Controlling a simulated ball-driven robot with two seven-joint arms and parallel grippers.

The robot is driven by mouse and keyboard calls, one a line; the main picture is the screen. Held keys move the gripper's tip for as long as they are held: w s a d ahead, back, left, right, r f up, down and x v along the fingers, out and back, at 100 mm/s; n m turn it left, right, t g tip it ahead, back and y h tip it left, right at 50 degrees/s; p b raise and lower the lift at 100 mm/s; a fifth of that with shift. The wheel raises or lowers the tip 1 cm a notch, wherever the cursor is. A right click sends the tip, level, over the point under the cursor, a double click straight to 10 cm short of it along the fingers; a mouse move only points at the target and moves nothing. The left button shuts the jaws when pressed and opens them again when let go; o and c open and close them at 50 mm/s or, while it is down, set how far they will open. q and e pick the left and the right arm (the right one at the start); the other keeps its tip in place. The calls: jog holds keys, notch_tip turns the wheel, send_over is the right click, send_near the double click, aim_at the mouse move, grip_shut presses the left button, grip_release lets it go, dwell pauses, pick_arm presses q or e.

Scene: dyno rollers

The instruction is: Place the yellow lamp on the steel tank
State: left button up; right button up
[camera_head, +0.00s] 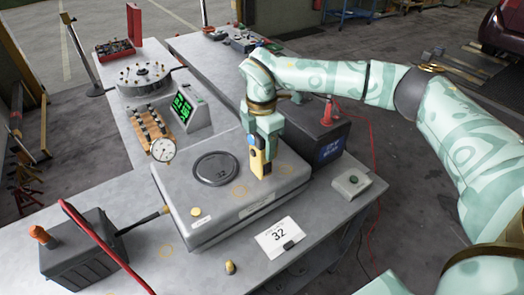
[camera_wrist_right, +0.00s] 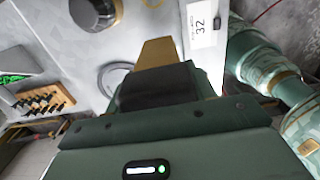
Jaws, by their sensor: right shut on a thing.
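The yellow lamp (camera_head: 258,162) is a small upright block in my right gripper (camera_head: 262,142), which is shut on it and points down. Its lower end is over the right part of the steel tank's top, close to it; I cannot tell whether they touch. In the right wrist view a yellow part (camera_wrist_right: 157,50) sticks out beyond the dark jaws. My left gripper is not in view.
A gauge (camera_head: 163,150), a green-screen box (camera_head: 188,108) and a dark battery box (camera_head: 318,135) stand behind the tank. A card (camera_head: 279,237) marked 32 is in front. A grey button box (camera_head: 351,185) is right. A dark box (camera_head: 85,250) with red hose is left.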

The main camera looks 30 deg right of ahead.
jog(key=shift+w+d+f, duration=0.1)
jog(key=shift+f, duration=1.55)
jog(key=shift+f, duration=0.1)
jog(key=o, duration=1.2)
notch_tip(320, 180, up, 12)
jog(key=shift+r, duration=0.1)
